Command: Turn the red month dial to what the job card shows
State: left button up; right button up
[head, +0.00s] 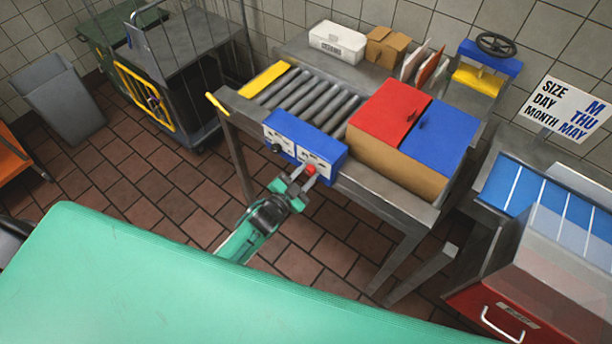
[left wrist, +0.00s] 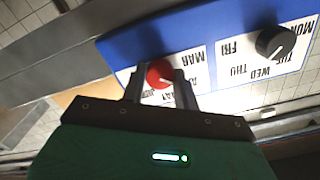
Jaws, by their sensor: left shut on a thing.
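The red month dial (head: 310,169) sits on the front of a blue control box (head: 331,152). My left gripper (head: 303,177) is shut on it. In the left wrist view the red dial (left wrist: 158,72) lies between the two dark fingers (left wrist: 160,88), with a white mark on its lower right side. The lettering there is upside down; MAR is readable, the other months are partly hidden by the fingers. The job card (head: 566,108) reads SIZE M, DAY THU, MONTH MAY. My right gripper is not in view.
A black day dial (left wrist: 275,42) is beside the red one, ringed by MON, TUE, WED, THU and FRI. Behind the box are a roller conveyor (head: 300,97) and a bin with a red lid (head: 389,112) and a blue lid (head: 437,136). A grey table leg (head: 398,257) stands below.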

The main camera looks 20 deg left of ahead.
pick_arm(q)
jog(key=m+b, duration=0.2)
jog(key=m, duration=0.3)
jog(key=shift+f+m, duration=0.15)
jog(key=shift+m, duration=0.15)
jog(key=m+b, duration=0.1)
jog(key=m, duration=0.1)
jog(key=shift+m+b, duration=0.3)
jog(key=shift+m, duration=0.1)
jog(key=shift+m+b, duration=0.3)
jog(key=shift+m, duration=0.5)
jog(key=o, duration=1)
jog(key=shift+c, duration=0.2)
jog(key=shift+s, duration=0.15)
